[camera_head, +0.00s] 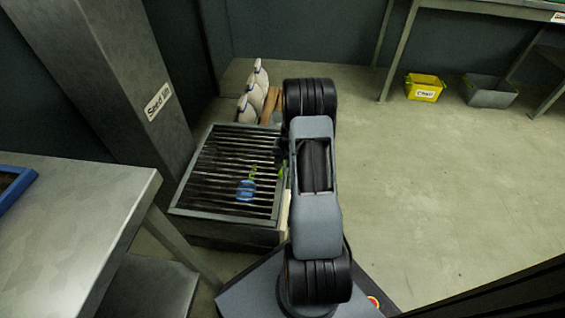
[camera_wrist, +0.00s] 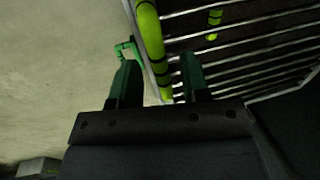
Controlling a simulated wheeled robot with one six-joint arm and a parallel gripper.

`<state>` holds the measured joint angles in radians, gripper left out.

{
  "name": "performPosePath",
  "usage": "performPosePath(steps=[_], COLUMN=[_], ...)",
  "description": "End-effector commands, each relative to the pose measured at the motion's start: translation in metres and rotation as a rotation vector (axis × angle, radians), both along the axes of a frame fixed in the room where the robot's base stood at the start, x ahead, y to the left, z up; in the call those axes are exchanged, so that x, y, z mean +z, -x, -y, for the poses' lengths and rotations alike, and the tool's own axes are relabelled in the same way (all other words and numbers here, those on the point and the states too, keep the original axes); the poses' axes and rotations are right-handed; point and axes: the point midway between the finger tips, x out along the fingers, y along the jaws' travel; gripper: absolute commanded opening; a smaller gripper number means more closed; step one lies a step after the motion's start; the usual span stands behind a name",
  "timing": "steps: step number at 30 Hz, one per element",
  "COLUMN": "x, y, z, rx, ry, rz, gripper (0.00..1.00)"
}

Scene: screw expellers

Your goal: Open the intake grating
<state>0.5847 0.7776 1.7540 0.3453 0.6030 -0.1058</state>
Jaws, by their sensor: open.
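The intake grating (camera_head: 222,165) is a dark frame of parallel bars lying flat over a box-like pit, and it looks shut. It fills the upper right of the wrist view (camera_wrist: 250,44). A yellow-green handle bar (camera_wrist: 150,38) with dark bands runs along the grating's edge. My gripper (camera_wrist: 159,60) is open, its two green fingers pointing at that edge. The handle shows between the fingers in the picture; I cannot tell whether they touch it.
A blue object (camera_head: 245,190) shows through the bars. A grey column labelled "Seed lift" (camera_head: 130,80) and a metal table (camera_head: 75,220) are to the left. Yellow (camera_head: 424,87) and grey bins (camera_head: 488,91) sit far right; the right floor is clear.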

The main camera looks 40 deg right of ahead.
Motion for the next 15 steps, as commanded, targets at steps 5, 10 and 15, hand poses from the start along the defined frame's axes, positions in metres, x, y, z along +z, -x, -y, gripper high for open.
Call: performPosePath(steps=[5, 10, 15], x=[-0.0013, -0.0011, -0.001], y=[-0.0003, -0.0003, -0.0003], z=[-0.0002, -0.0002, -0.0001], rx=[0.0, 0.0, 0.0], ry=[0.001, 0.0, 0.0], rz=[0.001, 0.0, 0.0], gripper=[0.42, 0.38, 0.22])
